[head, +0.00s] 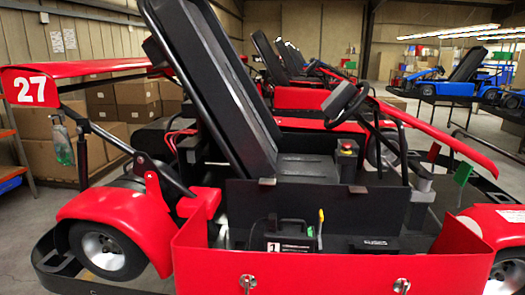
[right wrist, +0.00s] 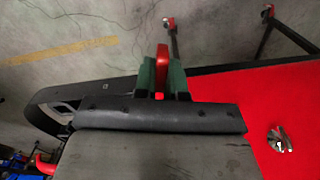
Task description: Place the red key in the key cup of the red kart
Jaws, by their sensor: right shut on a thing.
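In the right wrist view, my right gripper (right wrist: 162,82) has two dark green fingers shut on a slim red piece, which I take as the red key (right wrist: 162,57). Floor shows beyond it, with a red panel to the right. In the head view, the red kart (head: 118,213) with number 27 fills the middle, side-on, with a tall black seat (head: 222,90) and a steering wheel (head: 347,98). I cannot pick out the key cup for certain. Neither gripper can be made out in the head view.
A red side panel (head: 330,275) with metal latches spans the front. A black box (head: 287,235) marked 1 sits behind it. A red button (head: 347,146) stands beside the seat. More karts stand behind; cardboard boxes (head: 138,100) are stacked at the back left.

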